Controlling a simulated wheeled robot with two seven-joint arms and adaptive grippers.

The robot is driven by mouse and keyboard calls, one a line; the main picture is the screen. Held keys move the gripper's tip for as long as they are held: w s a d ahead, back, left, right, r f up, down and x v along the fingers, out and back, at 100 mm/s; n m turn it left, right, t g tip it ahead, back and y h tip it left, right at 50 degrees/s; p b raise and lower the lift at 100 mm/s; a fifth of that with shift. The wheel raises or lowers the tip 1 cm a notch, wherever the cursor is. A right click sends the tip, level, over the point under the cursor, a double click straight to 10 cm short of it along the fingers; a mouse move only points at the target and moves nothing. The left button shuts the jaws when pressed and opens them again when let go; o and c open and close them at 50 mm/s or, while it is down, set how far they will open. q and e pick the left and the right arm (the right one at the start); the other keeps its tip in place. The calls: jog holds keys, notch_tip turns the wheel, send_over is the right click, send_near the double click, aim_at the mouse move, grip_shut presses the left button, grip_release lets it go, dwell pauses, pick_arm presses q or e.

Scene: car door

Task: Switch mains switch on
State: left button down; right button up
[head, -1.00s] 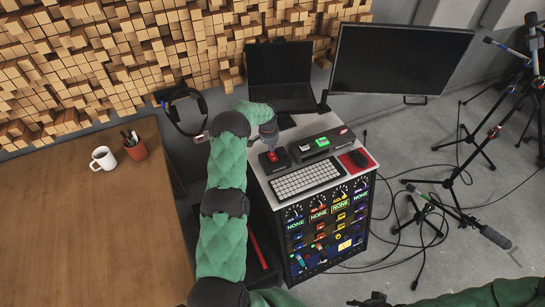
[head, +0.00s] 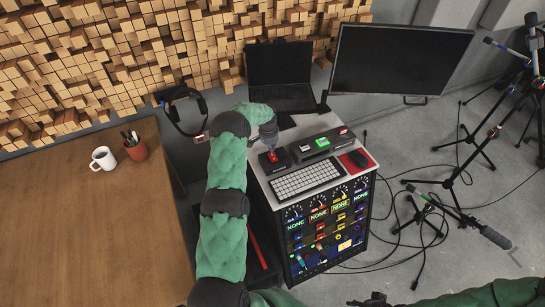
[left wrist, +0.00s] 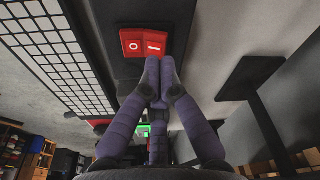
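The mains switch (left wrist: 143,43) is a red rocker marked O on its left half and a bar on its right half, set in a black box. In the head view the red switch (head: 273,156) sits on the small black box at the desk's left rear. My left gripper (left wrist: 159,72) has its purple fingertips together just below the bar half; I cannot tell whether they touch it. In the head view the left gripper (head: 271,142) is just above the switch. My right gripper (head: 375,301) shows only partly at the bottom edge, and its fingers are unclear.
A keyboard (head: 308,180) lies in front of the switch box. A black device with a green lit button (head: 322,143) and a red mouse pad (head: 357,159) are to the right. A laptop (head: 281,78) and a monitor (head: 400,60) stand behind.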

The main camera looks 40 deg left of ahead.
pick_arm(q)
jog(key=shift+f+b, duration=0.95)
jog(key=shift+f, duration=0.25)
dwell(0.6)
jog(key=shift+r+p, duration=1.3)
jog(key=shift+r, duration=2.25)
